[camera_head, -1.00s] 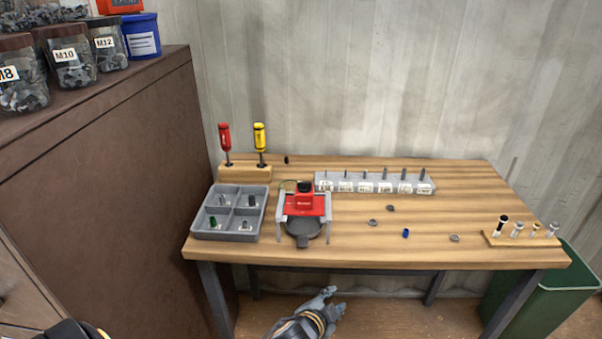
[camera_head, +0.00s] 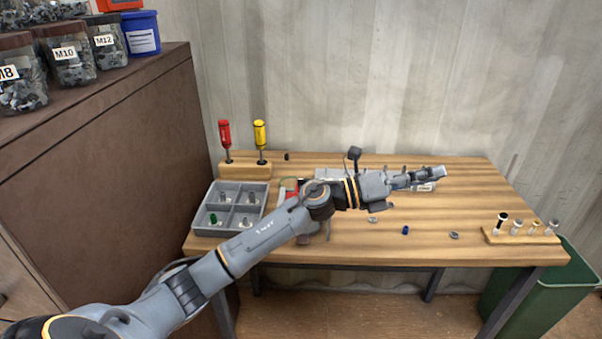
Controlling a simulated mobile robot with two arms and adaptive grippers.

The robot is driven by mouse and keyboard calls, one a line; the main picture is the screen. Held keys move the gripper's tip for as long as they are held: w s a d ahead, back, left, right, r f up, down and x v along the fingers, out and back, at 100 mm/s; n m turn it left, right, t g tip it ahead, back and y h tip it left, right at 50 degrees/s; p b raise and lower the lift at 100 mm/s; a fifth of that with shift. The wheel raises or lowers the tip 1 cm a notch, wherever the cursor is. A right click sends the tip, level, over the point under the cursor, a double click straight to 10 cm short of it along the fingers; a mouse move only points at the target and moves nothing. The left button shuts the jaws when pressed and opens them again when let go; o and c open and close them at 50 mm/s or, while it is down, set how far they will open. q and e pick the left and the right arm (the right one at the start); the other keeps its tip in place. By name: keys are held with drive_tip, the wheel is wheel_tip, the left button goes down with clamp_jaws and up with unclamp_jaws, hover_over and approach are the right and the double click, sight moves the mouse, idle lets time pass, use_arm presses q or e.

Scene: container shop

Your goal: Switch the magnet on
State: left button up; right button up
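The red device (camera_head: 292,189), which I take to be the magnet, stands at the left middle of the table. My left arm crosses in front of it and hides most of its red body and black top. My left gripper (camera_head: 438,173) reaches past it to the right, over the labelled grey rack (camera_head: 330,173) at the back of the table. I see the gripper from the side, and whether its fingers are apart is not clear. I see nothing held. My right gripper is not in view.
A grey divided tray (camera_head: 207,229) is left of the device. Behind it, red (camera_head: 225,134) and yellow (camera_head: 260,134) screwdrivers stand in a wooden block (camera_head: 235,170). Small nuts lie at the table's middle right. A wooden holder (camera_head: 520,239) with bolts stands at the right edge.

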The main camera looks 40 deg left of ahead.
use_arm(q)
drive_tip(key=m+g, duration=0.3)
drive_tip(key=m, duration=0.2)
drive_tip(key=m+g+y, duration=0.5)
drive_tip(key=g+y, duration=0.2)
drive_tip(key=y, duration=0.5)
approach(303, 179)
drive_tip(key=shift+y, duration=0.3)
drive_tip(key=x, duration=0.4)
drive_tip(key=p+x, duration=0.1)
drive_tip(key=x, duration=0.3)
drive_tip(key=shift+w+d, duration=0.1)
drive_tip(key=shift+d, duration=0.15)
clamp_jaws()
